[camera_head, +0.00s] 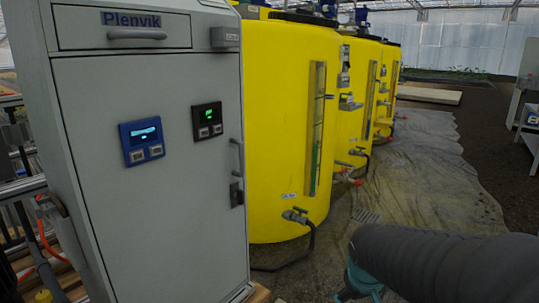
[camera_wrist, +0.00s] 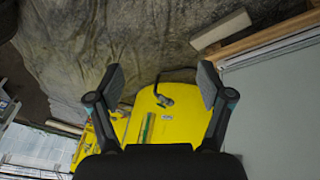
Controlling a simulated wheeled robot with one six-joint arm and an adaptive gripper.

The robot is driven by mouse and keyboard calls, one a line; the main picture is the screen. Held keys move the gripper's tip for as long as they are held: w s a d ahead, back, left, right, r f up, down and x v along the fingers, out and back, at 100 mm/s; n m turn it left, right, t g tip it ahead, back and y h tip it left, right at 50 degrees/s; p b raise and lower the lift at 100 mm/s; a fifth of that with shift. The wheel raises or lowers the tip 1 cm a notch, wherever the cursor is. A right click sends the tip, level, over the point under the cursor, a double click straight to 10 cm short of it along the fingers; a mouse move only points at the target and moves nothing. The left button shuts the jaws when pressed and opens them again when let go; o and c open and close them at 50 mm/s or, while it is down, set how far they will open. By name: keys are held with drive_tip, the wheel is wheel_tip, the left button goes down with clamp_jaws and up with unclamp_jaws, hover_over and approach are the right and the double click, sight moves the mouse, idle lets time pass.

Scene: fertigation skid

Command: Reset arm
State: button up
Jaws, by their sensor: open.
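My gripper (camera_wrist: 161,88) shows in the wrist view with its two dark fingers spread wide apart and nothing between them. Beyond the fingers, the wrist view shows a yellow tank (camera_wrist: 170,128) with a small valve and a dark hose, apart from the fingers as far as I can see. In the head view, my dark arm reaches in at the lower right, and the gripper's fingers are not visible there. The grey cabinet (camera_head: 160,210) labelled Plenvik stands at the left, with a blue controller (camera_head: 142,141) and a black controller (camera_head: 207,120), both displays lit.
Several yellow tanks (camera_head: 285,110) stand in a row behind the cabinet, with valves and hoses low on their fronts. A grey ground sheet (camera_head: 430,190) covers the floor to their right and looks mostly clear. A pale board (camera_head: 428,94) lies farther back.

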drive_tip(key=s+a+r+m+p, duration=0.1)
drive_tip(key=s+a+r+p, duration=0.1)
drive_tip(key=s+r, duration=0.4)
drive_tip(key=s+a+r+t+y+p, duration=0.1)
drive_tip(key=s+a+r+p, duration=0.1)
drive_tip(key=s+r, duration=0.5)
drive_tip(key=shift+s+m+t+y+p, duration=0.3)
drive_tip(key=shift+s+m+p, duration=0.1)
drive_tip(key=shift+s+p, duration=0.35)
